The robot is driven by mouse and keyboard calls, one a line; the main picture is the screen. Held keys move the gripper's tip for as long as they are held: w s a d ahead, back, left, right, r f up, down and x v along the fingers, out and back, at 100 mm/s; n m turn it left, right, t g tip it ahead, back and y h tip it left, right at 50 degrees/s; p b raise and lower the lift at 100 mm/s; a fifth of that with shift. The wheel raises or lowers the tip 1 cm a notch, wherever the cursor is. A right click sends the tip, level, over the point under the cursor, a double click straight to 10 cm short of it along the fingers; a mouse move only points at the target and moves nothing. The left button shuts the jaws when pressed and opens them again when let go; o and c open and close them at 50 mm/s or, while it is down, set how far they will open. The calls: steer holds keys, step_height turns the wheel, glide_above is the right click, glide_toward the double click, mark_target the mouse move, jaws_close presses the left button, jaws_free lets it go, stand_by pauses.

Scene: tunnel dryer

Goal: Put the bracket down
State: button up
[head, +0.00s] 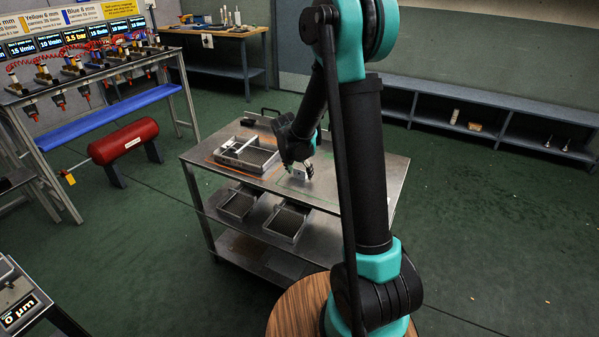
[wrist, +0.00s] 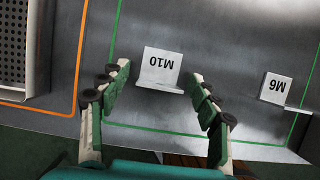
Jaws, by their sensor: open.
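A white L-shaped bracket marked M10 (wrist: 161,65) rests on the metal cart top inside a green outline, seen in the wrist view. My gripper (wrist: 160,82) is open, with one finger on each side of this bracket and a visible gap on both sides. A second, similar white piece marked M6 (wrist: 275,87) stands to the right inside the same green outline. In the head view my gripper (head: 298,160) is low over the right part of the cart top, and small white pieces show beside it, too small to read.
The cart (head: 360,180) has trays on its lower shelf. A tray (head: 262,168) sits on the top inside an orange outline, left of my gripper; its perforated part (wrist: 12,45) shows in the wrist view. A red tank (head: 125,141) and blue bench stand at the left.

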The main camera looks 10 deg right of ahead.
steer(key=v, duration=1.1)
steer(key=s+d+f+m+y, duration=0.1)
steer(key=s+d+f+m, duration=0.1)
steer(key=s+m, duration=0.6)
steer(key=s+d+f+m+y, duration=0.1)
steer(key=s+d+f+m, duration=0.1)
steer(key=s+m, duration=0.7)
steer(key=s+d+f+m, duration=0.3)
steer(key=s+m, duration=0.5)
steer(key=m, duration=0.3)
steer(key=shift+s+d+m+y, duration=0.25)
steer(key=shift+d+m+y, duration=0.15)
steer(key=shift+c, duration=0.6)
